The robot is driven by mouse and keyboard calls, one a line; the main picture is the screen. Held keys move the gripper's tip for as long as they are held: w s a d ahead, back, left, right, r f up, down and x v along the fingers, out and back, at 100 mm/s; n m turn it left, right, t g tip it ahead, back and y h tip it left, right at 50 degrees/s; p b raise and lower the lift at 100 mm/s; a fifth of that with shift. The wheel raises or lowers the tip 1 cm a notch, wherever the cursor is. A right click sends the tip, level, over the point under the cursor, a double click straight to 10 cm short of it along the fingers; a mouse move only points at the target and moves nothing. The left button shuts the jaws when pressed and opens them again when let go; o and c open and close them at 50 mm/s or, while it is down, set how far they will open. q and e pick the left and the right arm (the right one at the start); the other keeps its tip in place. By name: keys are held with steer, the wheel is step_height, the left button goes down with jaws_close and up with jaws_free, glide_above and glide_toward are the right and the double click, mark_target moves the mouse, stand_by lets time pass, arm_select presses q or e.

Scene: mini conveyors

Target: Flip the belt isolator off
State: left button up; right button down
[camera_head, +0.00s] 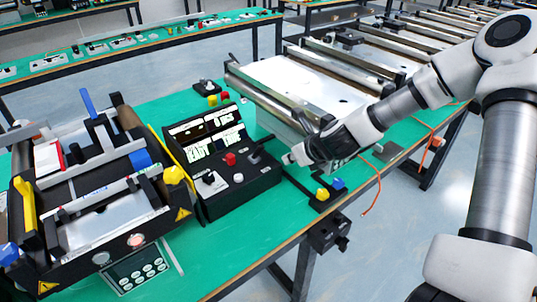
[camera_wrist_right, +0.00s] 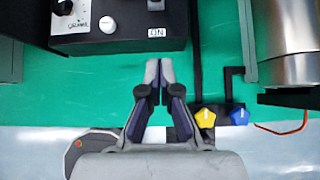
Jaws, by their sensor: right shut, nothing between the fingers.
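A black control box (camera_head: 238,190) stands on the green bench with a lit display, a red button (camera_head: 230,159), a white button (camera_head: 238,178) and a black rotary knob (camera_head: 209,178). A dark lever-like switch (camera_head: 255,154) is on its right side; I take it for the belt isolator. In the right wrist view the box's near edge (camera_wrist_right: 110,46) shows, with an "ON" label (camera_wrist_right: 156,32) below a grey part cut off by the frame top. My right gripper (camera_head: 289,158) is shut and empty, just right of the box. In the wrist view its fingertips (camera_wrist_right: 153,66) are apart from the box.
A yellow knob (camera_head: 322,194) and a blue knob (camera_head: 338,183) sit near the bench's front edge, below my right forearm. A roller conveyor (camera_head: 300,80) lies behind. A black machine (camera_head: 100,215) fills the left. An orange cable (camera_head: 378,190) hangs at right.

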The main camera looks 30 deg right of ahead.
mark_target(258, 153)
steer(key=b+x, duration=0.5)
steer(key=x, duration=0.4)
steer(key=shift+a+f, duration=0.15)
steer(key=shift+f, duration=0.2)
steer(key=w+r, duration=0.1)
steer(key=w+r+p, duration=0.1)
steer(key=w+r, duration=0.1)
steer(key=shift+a+r, duration=0.15)
steer(key=shift+a, duration=0.1)
steer(key=shift+d, duration=0.1)
steer(key=shift+w, duration=0.1)
steer(key=shift+p, duration=0.3)
